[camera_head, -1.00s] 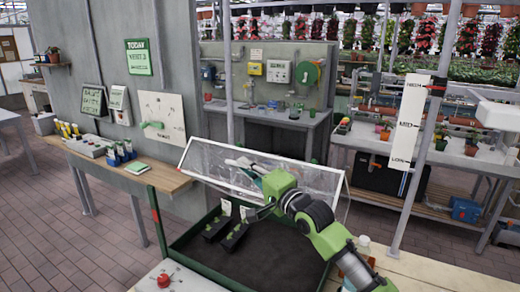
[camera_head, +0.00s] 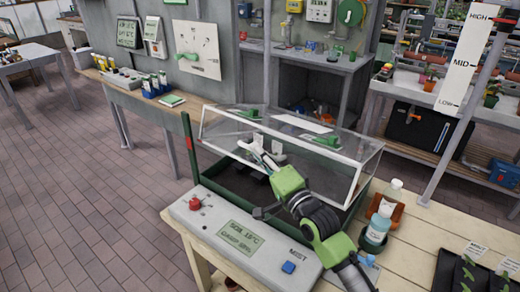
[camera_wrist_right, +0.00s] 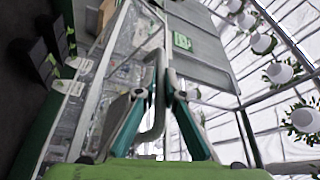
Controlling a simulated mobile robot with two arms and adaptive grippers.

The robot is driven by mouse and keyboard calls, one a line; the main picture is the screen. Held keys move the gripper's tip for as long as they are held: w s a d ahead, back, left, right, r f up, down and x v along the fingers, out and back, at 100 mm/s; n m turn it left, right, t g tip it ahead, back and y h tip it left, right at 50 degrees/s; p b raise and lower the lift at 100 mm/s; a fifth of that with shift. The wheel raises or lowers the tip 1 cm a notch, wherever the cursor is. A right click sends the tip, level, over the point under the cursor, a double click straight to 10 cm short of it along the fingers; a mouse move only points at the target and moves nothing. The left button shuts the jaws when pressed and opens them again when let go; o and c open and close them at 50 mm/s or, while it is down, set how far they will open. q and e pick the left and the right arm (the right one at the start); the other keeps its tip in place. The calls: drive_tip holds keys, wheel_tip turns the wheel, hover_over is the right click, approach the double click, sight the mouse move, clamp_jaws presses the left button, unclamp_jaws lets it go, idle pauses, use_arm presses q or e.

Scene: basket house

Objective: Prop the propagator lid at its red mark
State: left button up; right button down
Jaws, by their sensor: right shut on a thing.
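The clear propagator lid (camera_head: 300,150) has a pale frame and stands tilted open over the dark tray with a green rim (camera_head: 235,190). Its front edge is raised above the tray. My right gripper (camera_head: 262,157) is shut on the lid's handle at the front edge. In the right wrist view the right gripper (camera_wrist_right: 158,85) has its fingers closed around the pale bent handle (camera_wrist_right: 151,135). The red mark (camera_head: 189,143) is on a green post at the tray's left corner, close to the lid's front left corner. My left gripper is out of view.
A grey control box (camera_head: 245,235) with a red knob, display and blue button lies in front of the tray. A wooden bench (camera_head: 150,105) is behind left. The floor at left is clear.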

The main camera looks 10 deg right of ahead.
drive_tip(key=shift+f, duration=0.1)
drive_tip(key=c, duration=2.4)
unclamp_jaws()
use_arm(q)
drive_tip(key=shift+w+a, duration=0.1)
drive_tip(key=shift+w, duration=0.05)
use_arm(e)
drive_tip(key=shift+w+d, duration=0.1)
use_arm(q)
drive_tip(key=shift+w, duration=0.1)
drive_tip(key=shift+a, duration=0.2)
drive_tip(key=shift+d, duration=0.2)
use_arm(e)
drive_tip(key=v, duration=1.2)
